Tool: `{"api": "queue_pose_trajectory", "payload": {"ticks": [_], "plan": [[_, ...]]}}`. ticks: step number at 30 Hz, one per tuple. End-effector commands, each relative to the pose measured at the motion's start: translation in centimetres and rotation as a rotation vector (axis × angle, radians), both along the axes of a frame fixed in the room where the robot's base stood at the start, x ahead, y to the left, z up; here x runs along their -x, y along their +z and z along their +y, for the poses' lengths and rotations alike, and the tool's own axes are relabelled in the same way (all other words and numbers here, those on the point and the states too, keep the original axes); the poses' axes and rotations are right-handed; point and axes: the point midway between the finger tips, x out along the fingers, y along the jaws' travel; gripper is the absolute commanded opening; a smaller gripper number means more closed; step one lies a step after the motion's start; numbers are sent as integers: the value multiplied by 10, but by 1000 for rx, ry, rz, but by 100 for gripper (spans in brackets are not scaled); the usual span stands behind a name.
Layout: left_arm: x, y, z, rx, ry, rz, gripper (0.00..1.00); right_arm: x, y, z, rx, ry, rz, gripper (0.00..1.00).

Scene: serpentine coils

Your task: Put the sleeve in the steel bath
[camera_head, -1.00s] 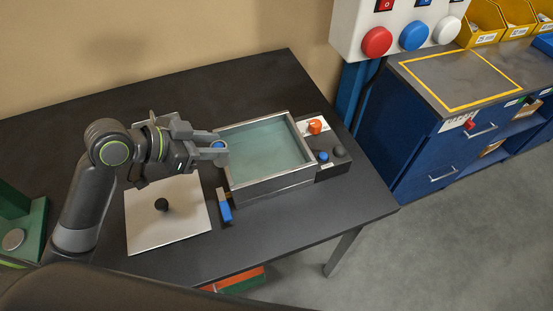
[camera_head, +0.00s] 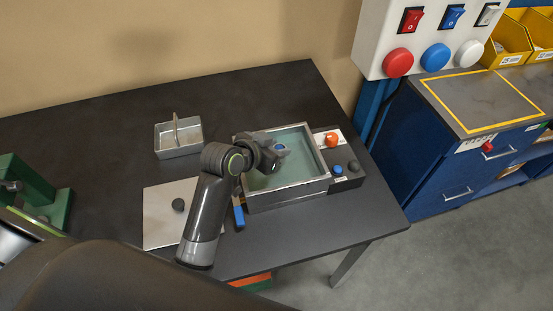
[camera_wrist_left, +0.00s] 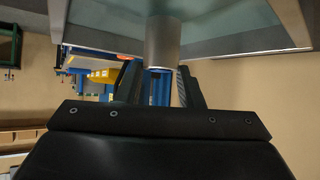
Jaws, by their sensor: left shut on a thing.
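My left gripper (camera_head: 274,153) is over the inside of the steel bath (camera_head: 290,197), which holds pale green liquid. In the left wrist view the sleeve (camera_wrist_left: 163,42) is a grey metal cylinder with a blue part between the fingers (camera_wrist_left: 160,88). The bath's rim (camera_wrist_left: 291,22) shows beyond it. I cannot tell whether the sleeve touches the liquid. My right gripper is not in view.
A metal basket with a handle (camera_head: 180,150) stands behind my arm. A pale plate with a dark knob (camera_head: 160,230) lies left of the bath. A blue block (camera_head: 239,216) lies by its left front corner. An orange knob (camera_head: 332,139) sits right of the bath.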

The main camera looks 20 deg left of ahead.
Motion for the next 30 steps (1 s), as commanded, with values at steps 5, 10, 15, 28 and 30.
{"api": "queue_pose_trajectory", "payload": {"ticks": [5,10,15,28,30], "plan": [[0,-17,0,2,-1,1,2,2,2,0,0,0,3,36],[0,-40,0,1,0,1,2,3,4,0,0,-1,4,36],[0,-46,0,1,-1,-4,2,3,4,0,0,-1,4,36],[0,-49,0,1,-1,-2,54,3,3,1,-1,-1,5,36],[0,-49,0,1,-1,-2,55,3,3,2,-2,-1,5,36]]}}
